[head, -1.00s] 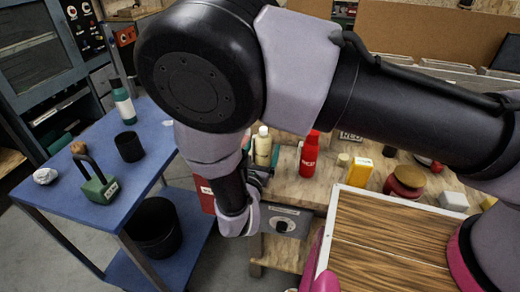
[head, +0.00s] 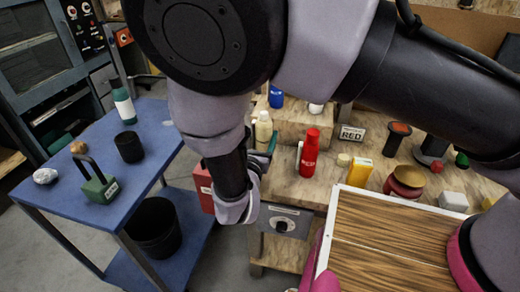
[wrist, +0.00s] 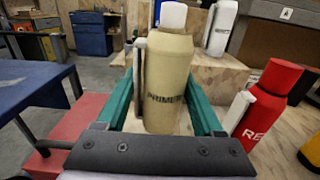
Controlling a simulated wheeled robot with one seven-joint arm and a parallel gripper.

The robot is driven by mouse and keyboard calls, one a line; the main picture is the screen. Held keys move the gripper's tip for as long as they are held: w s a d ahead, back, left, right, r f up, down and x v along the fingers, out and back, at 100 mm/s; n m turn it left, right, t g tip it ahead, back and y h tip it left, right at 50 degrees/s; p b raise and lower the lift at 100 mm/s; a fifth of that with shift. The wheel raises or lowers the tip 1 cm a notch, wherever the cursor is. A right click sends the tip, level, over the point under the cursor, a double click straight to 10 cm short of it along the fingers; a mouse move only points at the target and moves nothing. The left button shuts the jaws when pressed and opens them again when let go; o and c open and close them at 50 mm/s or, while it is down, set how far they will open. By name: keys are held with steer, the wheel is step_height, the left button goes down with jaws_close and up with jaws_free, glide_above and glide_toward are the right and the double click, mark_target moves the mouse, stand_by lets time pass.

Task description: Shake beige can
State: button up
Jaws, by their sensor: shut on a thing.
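The beige can (head: 263,131) has a white cap and dark lettering reading PRIMER, seen close up in the wrist view (wrist: 166,75). It is upright between the green fingers of my gripper (wrist: 163,95), which is shut on it. In the head view my gripper (head: 262,160) is partly hidden behind my own wrist link, at the left end of the wooden workbench. I cannot tell how far the can's base is from the bench top.
A red bottle (head: 310,153) stands to the right of the can. A wooden block (head: 290,121) is behind, bearing a blue-capped item. A blue cart (head: 70,215) stands at the left, a red box (head: 201,187) beside the bench.

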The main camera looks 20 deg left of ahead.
mark_target(262, 112)
steer(key=shift+r, duration=0.2)
step_height(262, 112, up, 15)
steer(key=shift+d+r, duration=0.1)
steer(key=shift+d, duration=0.05)
steer(key=shift+a+f, duration=0.15)
steer(key=shift+f, duration=1.8)
steer(key=shift+a+f, duration=0.1)
steer(key=shift+f, duration=1.85)
steer(key=shift+d+r, duration=0.15)
